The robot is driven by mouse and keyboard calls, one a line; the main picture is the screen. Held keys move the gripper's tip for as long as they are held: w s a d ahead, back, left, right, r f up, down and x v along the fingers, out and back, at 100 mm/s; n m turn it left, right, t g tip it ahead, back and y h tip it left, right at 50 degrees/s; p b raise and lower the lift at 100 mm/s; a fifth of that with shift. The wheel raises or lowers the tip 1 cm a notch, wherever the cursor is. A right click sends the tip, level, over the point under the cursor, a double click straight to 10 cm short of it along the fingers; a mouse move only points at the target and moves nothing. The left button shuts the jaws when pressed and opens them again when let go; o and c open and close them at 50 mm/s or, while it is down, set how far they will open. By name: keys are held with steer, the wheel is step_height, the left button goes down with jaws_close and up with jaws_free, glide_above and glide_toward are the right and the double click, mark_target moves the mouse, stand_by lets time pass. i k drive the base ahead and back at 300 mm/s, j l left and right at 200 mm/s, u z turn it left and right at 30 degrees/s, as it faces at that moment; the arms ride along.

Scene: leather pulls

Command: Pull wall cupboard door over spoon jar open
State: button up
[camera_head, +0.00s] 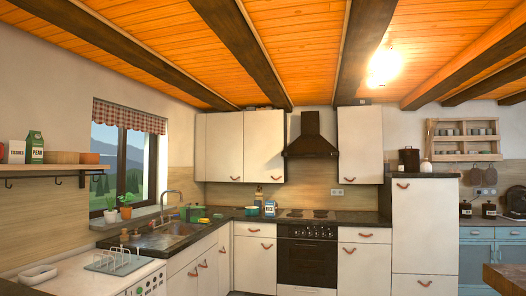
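A white double wall cupboard hangs left of the range hood. Its right door (264,145) is shut, with a brown leather pull (277,179) near its lower right. Its left door (223,147) is also shut, with its own leather pull (235,179) near its lower right. Below the right door, a small jar-like item (259,195) stands on the back counter, perhaps the spoon jar; it is too small to tell. My gripper is not in view.
The dark range hood (312,138) hangs right of the cupboard, with another white wall cupboard (360,145) beyond it. The dark counter (238,214), stove (307,250) and base cabinets lie below. A dish rack (118,261) is at front left.

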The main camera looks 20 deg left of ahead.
mark_target(264, 130)
steer(key=i+u, duration=0.1)
steer(key=u, duration=0.3)
steer(key=i, duration=5.6)
steer(key=i+z, duration=0.1)
steer(key=i, duration=0.5)
steer(key=i+j+z, duration=0.1)
steer(key=i, duration=0.5)
steer(key=i+j+z, duration=0.1)
steer(key=i, duration=0.5)
